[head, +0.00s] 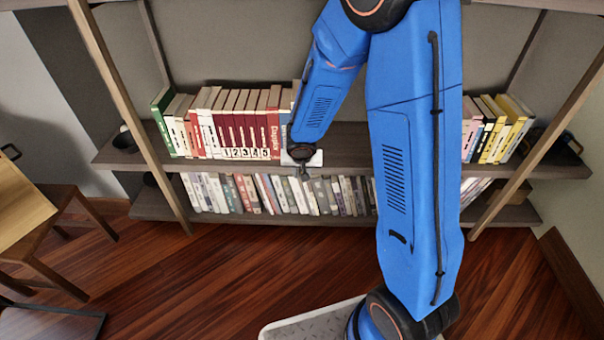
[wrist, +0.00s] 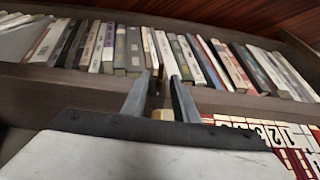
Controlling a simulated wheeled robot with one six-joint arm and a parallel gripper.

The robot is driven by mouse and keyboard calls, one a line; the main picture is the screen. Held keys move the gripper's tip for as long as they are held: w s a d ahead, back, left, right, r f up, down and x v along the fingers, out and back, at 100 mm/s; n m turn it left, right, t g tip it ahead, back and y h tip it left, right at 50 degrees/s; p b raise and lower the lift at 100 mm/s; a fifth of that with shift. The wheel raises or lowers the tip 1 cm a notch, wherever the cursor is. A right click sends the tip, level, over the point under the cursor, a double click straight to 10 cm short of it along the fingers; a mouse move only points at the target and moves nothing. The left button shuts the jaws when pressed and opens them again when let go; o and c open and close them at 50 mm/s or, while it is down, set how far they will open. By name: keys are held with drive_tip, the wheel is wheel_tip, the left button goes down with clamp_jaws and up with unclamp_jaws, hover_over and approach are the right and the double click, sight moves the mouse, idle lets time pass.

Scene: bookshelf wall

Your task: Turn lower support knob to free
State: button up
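My gripper (wrist: 160,77) shows in the wrist view with its two grey fingers apart, at the edge of a shelf board. A small dark brass-coloured piece (wrist: 153,92) stands between the fingers, nearer the left one. It may be the lower support knob, but it is too small and dark to be sure, and I cannot tell whether a finger touches it. In the head view my gripper (head: 304,173) is small, at the front edge of the middle shelf (head: 345,160). No knob can be made out there.
Red numbered books (head: 243,135) stand on the middle shelf left of my gripper. A row of paler books (head: 290,195) stands on the lower shelf just below. Slanted wooden posts (head: 130,110) flank the shelves. A wooden chair (head: 35,225) is at the left. The floor in front is mostly clear.

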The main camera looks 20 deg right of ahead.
drive_tip(key=shift+f, duration=0.1)
clamp_jaws()
drive_tip(key=shift+a, duration=0.15)
drive_tip(key=shift+w+a+f+n+g+h, duration=0.15)
drive_tip(key=shift+a+f+n+g+h, duration=0.5)
drive_tip(key=shift+h, duration=2.1)
drive_tip(key=shift+w+a+f+n+g+h, duration=0.35)
drive_tip(key=shift+n+h, duration=0.55)
drive_tip(key=shift+h, duration=1.9)
drive_tip(key=shift+a+f+n+g+h, duration=0.35)
drive_tip(key=shift+f+n+h, duration=0.35)
drive_tip(key=shift+h, duration=2.05)
drive_tip(key=shift+r, duration=0.1)
